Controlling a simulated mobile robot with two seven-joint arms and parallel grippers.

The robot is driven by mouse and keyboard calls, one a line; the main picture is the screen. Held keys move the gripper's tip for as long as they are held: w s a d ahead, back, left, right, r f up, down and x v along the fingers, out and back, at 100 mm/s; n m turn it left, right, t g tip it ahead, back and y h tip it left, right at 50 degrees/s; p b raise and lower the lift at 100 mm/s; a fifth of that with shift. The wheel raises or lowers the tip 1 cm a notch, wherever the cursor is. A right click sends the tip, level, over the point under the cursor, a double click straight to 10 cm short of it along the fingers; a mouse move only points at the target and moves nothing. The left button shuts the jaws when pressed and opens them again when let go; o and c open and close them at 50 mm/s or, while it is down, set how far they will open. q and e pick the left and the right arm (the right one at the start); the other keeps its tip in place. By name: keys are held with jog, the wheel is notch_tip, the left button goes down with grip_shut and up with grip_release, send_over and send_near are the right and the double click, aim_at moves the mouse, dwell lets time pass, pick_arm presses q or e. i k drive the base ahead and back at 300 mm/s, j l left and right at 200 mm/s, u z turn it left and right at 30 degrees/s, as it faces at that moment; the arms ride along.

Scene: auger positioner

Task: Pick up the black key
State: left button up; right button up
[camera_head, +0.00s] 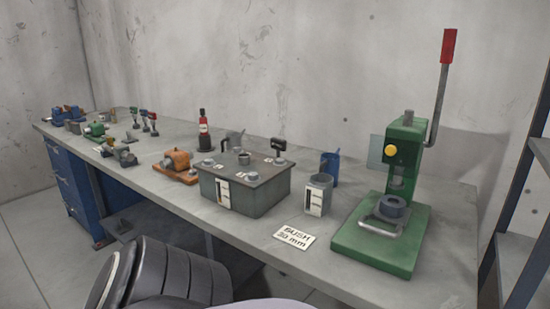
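A black T-shaped handle (278,145) stands upright at the right back of the grey box (253,198) on the bench; it looks like the black key. Several round sockets and small white labels are on the box's top. Neither of my grippers is in view; only a dark ribbed part of mine shows at the bottom.
A green press (407,185) with a red-tipped lever stands at the right. A grey cup (319,194), a blue can (330,168) and a "BUSH 30 mm" card (295,237) lie between.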

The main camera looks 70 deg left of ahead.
aim_at(277, 144)
jog(key=k+j+z, duration=0.15)
jog(key=k+j, duration=0.95)
